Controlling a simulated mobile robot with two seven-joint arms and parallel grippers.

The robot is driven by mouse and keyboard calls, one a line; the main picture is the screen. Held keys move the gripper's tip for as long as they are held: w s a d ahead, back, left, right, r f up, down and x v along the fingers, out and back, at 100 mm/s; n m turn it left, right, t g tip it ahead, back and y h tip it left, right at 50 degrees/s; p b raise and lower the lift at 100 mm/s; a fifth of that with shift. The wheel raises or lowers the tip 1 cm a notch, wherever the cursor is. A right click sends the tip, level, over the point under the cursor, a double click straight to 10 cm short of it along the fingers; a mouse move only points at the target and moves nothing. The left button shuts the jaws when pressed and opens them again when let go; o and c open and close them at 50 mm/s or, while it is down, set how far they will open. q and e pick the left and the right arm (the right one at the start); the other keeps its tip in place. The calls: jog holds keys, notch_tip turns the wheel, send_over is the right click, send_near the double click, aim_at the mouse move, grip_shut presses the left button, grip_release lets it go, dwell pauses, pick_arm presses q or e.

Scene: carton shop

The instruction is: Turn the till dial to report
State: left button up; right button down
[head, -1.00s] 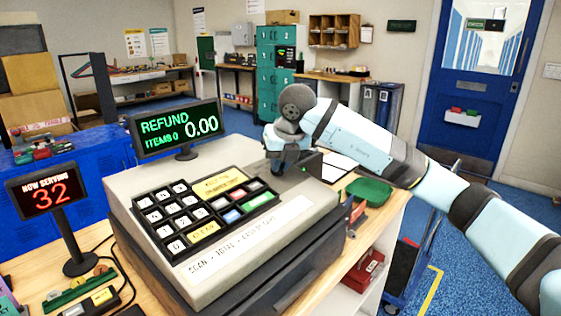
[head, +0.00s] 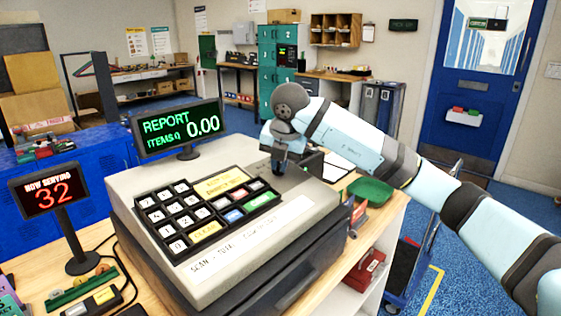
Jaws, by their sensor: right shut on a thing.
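The till (head: 225,263) stands on the wooden counter, with a dark keypad (head: 190,215) on its sloping top. Its display (head: 178,130) reads "REPORT", "ITEMS 0" and "0.00" in green. My right gripper (head: 279,170) points down at the back right of the till's top and is shut on the dial there. The dial itself is hidden by the gripper's fingers and wrist. My left gripper is not in view.
A "NOW SERVING 32" sign (head: 50,195) stands on the counter at the left. A green tray (head: 370,191) lies right of the till. A blue door (head: 470,90) and a green locker (head: 272,65) are farther back.

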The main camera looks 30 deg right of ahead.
jog(key=shift+f, duration=0.15)
jog(key=c, duration=1.2)
grip_release()
jog(key=p+v, duration=0.1)
jog(key=v, duration=1.2)
jog(key=shift+r, duration=0.4)
jog(key=shift+s+f, duration=0.1)
jog(key=shift+s, duration=0.05)
